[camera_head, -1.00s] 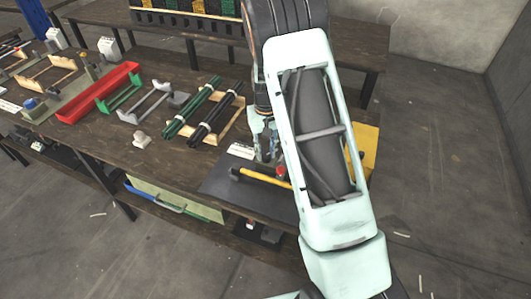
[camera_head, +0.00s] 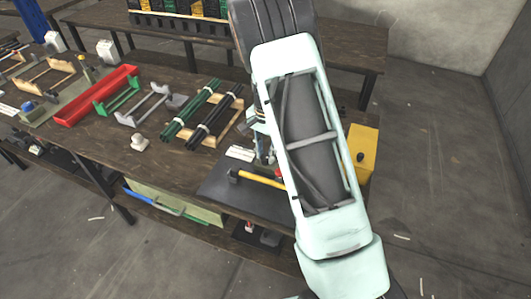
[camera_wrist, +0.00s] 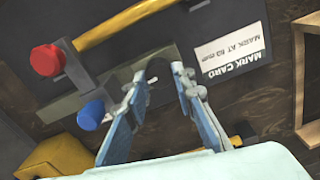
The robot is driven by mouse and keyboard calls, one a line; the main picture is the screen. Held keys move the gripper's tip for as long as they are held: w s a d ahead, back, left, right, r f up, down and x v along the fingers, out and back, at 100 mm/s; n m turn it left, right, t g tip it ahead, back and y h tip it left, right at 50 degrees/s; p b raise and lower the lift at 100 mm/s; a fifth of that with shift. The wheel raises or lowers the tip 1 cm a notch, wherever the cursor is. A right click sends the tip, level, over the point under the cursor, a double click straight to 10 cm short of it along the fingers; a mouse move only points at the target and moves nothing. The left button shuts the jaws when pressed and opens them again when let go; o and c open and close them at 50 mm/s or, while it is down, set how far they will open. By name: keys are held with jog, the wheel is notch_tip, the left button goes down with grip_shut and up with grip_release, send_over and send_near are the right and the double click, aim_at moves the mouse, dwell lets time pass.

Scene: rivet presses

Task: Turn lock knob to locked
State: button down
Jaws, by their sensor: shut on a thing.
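In the wrist view, my gripper (camera_wrist: 159,72) has its two fingers around a small dark rounded part (camera_wrist: 158,69) on a grey bar-like fixture. I cannot tell for sure whether this part is the lock knob; the fingertips hide much of it. A red knob (camera_wrist: 47,60) stands on the fixture to the left, and a blue knob (camera_wrist: 90,115) lies just left of the near finger. Both knobs are outside the fingers. In the head view, my arm covers most of the fixture; the red knob (camera_head: 278,171) shows partly beside it.
A yellow-handled lever or tool (camera_head: 258,178) lies beside the fixture on a dark mat (camera_head: 222,187). A white mark card (camera_wrist: 233,53) lies close to the fingers. A yellow box (camera_head: 362,146) stands to the right. Green and black rods (camera_head: 205,110) in racks lie to the left.

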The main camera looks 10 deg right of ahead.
aim_at(266, 156)
jog(key=shift+m, duration=0.6)
jog(key=c, duration=1.6)
grip_release()
jog(key=shift+r, duration=0.1)
notch_tip(266, 156, up, 12)
jog(key=shift+f, duration=0.1)
